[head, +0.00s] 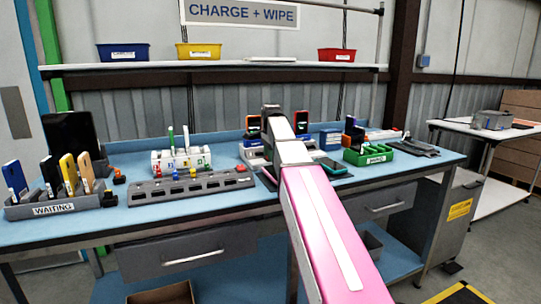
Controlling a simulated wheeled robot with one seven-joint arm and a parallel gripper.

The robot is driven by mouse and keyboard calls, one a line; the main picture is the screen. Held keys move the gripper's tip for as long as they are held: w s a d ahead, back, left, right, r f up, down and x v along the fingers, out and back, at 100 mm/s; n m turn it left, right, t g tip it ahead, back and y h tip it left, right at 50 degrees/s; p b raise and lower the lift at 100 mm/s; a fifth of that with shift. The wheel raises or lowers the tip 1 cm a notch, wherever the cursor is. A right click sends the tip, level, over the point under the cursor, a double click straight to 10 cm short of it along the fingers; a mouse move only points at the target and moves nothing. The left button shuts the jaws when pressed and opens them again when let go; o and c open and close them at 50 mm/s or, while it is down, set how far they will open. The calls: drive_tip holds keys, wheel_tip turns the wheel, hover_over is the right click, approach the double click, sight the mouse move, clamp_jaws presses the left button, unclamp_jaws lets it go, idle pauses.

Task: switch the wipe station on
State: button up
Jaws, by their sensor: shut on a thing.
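My pink and white arm reaches over the blue bench to its middle. The gripper at its far end is hidden behind my own wrist, so its jaws and anything in them do not show. A sign reading CHARGE + WIPE (243,13) hangs above.
A grey slotted strip (190,187) with a red button lies left of my arm. A WAITING rack (54,209) with several handhelds stands far left. A white box (181,160) holds pens. A green tray (374,157) and a grey holder (414,149) stand right. Bare bench shows at front.

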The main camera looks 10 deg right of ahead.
drive_tip(key=o, duration=0.9)
